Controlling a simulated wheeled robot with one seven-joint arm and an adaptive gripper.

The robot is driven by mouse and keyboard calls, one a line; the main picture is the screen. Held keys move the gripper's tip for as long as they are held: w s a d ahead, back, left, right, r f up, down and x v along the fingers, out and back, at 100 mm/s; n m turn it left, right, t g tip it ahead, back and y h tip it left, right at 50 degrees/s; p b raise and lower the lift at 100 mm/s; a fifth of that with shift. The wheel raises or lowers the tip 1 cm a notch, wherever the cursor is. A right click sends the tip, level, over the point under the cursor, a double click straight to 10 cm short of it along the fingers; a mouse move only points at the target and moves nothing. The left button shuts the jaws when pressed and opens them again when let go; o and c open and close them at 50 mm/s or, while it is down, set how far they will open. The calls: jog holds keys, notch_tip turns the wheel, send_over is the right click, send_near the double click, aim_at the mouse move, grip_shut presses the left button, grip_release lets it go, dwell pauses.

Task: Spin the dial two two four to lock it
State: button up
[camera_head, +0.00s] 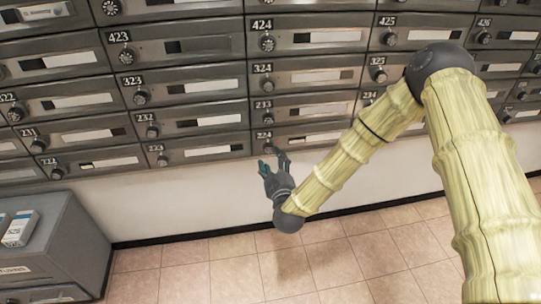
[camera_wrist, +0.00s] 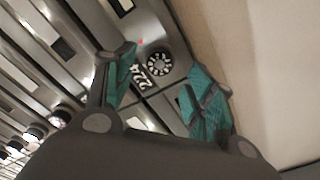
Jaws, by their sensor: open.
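The mailbox numbered 224 (camera_head: 308,138) is in the bottom row of the mailbox wall. Its round dial (camera_wrist: 159,62) shows in the wrist view, with white marks around its face, next to the 224 label (camera_wrist: 134,77). In the head view the dial sits close to my fingertips and is hard to make out. My gripper (camera_head: 275,160) is just below and in front of this box. In the wrist view my gripper (camera_wrist: 163,88) is open, with teal pads on either side of the dial's line. The dial is beyond the fingertips, and I cannot tell any contact.
Other mailboxes with dials, such as 233 (camera_head: 308,106) above and 223 (camera_head: 200,151) to the left, surround it. A grey cabinet (camera_head: 60,240) stands at the lower left. White wall (camera_head: 180,195) and tiled floor (camera_head: 190,262) below are clear.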

aim_at(270, 151)
jog(key=shift+b+x, duration=0.3)
jog(key=shift+x, duration=1.95)
jog(key=shift+c, duration=0.5)
jog(key=c, duration=0.9)
